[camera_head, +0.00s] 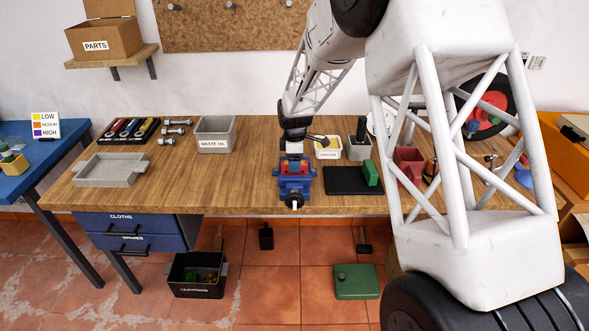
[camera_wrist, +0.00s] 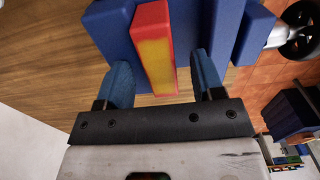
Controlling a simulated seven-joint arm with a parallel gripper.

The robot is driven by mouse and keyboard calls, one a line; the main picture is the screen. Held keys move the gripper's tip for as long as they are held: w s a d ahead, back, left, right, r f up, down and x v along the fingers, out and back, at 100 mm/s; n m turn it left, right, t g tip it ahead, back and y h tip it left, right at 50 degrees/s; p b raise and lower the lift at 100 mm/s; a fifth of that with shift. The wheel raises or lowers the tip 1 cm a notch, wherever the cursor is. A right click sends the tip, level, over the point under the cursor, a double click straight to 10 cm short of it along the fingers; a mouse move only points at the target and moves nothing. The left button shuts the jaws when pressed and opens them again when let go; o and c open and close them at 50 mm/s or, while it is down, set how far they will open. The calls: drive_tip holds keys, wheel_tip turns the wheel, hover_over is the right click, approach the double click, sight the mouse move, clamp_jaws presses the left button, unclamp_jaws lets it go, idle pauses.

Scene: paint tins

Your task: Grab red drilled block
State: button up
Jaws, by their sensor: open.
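The red drilled block (camera_wrist: 153,45) is a narrow red bar with a yellow face in the wrist view. It sits in a blue vise (camera_wrist: 110,25), between the vise's blue parts. My gripper (camera_wrist: 162,66) is open, with one blue finger on each side of the block and a visible gap to it. No drilled hole can be made out. In the head view my gripper (camera_head: 294,150) points down just above the vise (camera_head: 294,184) at the bench's front edge.
A black mat with a green block (camera_head: 370,172) lies right of the vise. A white-labelled tin (camera_head: 327,154) and a grey bin (camera_head: 358,151) stand behind. A grey waste-oil bin (camera_head: 216,136) and shallow tray (camera_head: 110,170) are left. Bare wooden bench (camera_head: 225,180) lies between.

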idle(0.5)
clamp_jaws()
drive_tip(key=shift+r, duration=0.1)
wheel_tip(320, 180, up, 10)
idle(0.9)
idle(0.4)
